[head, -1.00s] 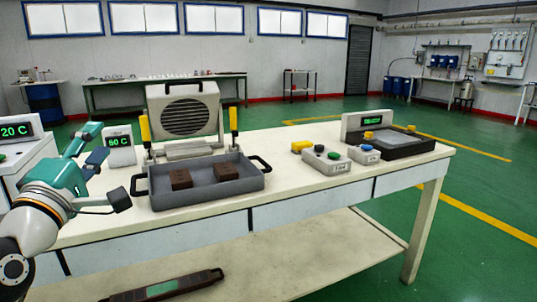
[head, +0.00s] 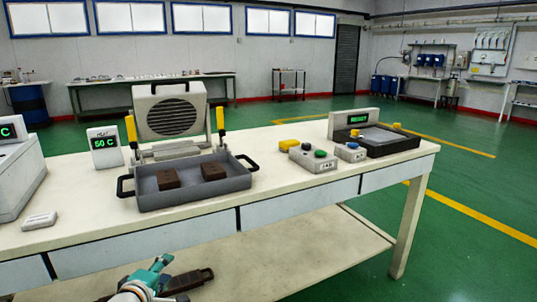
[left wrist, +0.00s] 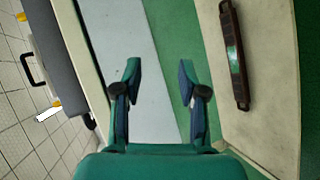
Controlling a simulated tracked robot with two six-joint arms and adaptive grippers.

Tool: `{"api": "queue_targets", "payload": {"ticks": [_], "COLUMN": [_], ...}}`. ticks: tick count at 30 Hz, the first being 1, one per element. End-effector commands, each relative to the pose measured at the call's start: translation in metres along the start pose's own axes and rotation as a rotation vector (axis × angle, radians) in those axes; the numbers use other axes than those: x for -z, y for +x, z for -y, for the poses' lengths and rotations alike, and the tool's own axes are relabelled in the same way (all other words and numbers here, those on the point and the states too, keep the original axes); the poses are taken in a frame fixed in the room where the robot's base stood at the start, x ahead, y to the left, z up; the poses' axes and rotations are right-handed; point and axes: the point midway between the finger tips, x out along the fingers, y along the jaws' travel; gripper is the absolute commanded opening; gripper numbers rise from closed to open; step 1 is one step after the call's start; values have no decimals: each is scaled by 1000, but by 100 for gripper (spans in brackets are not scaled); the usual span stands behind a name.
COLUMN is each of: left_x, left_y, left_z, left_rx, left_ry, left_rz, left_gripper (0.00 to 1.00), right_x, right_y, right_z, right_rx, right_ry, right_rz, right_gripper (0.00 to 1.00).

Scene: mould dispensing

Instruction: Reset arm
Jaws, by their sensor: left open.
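My left gripper (head: 150,275) is at the bottom of the head view, low in front of the table and below its top. In the left wrist view my left gripper (left wrist: 160,82) has its two teal and dark fingers spread apart with nothing between them. The white table front shows past the fingers. A dark brown bar (left wrist: 235,60) with a small green patch lies on the lower shelf (left wrist: 262,110), to the right of the fingers and apart from them. In the head view my arm partly hides the bar. My right gripper is not in view.
A grey tray (head: 195,193) with two brown blocks (head: 168,179) stands on the table in front of a grilled machine (head: 170,115). Button boxes (head: 315,160) and a dark scale-like unit (head: 388,145) with a display stand to the right. The table's right front is clear.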

Motion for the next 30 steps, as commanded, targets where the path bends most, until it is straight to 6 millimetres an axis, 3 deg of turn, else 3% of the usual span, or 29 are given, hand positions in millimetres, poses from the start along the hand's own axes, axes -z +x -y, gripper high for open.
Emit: {"api": "queue_targets", "payload": {"ticks": [1, 4, 8, 14, 18, 24, 27, 30], "left_x": [-16, -44, -83, -144, -182, -218, -221, -217], "left_y": [9, 16, 12, -29, -76, -143, -159, -161], "left_z": [35, 98, 180, 297, 360, 408, 410, 411], "left_rx": [70, 193, 352, 579, 700, 762, 722, 662], "left_ry": [13, 51, 115, 245, 358, 558, 690, 817], "left_rz": [33, 98, 199, 402, 579, 839, 935, 1004], "left_gripper": [41, 41, 41, 41, 41, 41, 41, 41], "right_x": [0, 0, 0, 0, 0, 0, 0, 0], "right_y": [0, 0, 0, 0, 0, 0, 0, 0], "right_z": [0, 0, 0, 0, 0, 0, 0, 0], "right_rx": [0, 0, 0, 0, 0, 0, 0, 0], "right_ry": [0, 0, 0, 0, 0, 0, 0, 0], "right_rz": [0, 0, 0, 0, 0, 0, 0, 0], "right_gripper": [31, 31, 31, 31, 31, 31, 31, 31]}}
